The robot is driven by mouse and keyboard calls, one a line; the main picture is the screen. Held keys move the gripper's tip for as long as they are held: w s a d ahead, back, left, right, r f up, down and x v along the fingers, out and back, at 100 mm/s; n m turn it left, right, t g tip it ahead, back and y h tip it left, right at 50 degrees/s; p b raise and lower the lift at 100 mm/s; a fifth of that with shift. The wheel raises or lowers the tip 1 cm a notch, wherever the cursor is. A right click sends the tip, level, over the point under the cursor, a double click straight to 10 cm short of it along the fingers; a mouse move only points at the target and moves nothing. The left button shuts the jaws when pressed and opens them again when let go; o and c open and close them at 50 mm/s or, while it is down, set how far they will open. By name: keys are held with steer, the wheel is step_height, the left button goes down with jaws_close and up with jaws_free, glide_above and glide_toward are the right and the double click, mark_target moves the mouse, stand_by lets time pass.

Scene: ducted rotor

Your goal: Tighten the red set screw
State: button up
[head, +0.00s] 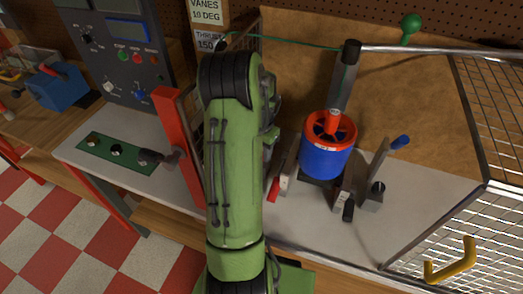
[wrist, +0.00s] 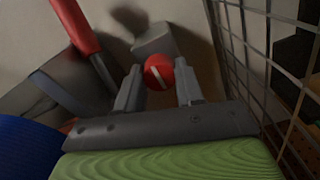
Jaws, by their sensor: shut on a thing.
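The red set screw (wrist: 158,71) shows in the wrist view as a round red head with a pale slanted line across it. My gripper (wrist: 158,88) has one grey fingertip on each side of the red head and is shut on it. In the head view my green arm hides the gripper and the set screw. The ducted rotor (head: 327,160), with a blue body and an orange-red rim, stands on the bench to the right of my arm. Its blue side (wrist: 28,148) also shows at the lower left of the wrist view.
A red-handled lever (wrist: 76,26) rises at the upper left of the wrist view, close to the gripper. A wire mesh guard (wrist: 270,60) stands to the right. A red post (head: 180,148) stands left of my arm.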

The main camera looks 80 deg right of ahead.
steer(key=o, duration=1)
steer(key=shift+o, duration=0.2)
step_height(320, 180, up, 16)
steer(key=p, duration=0.2)
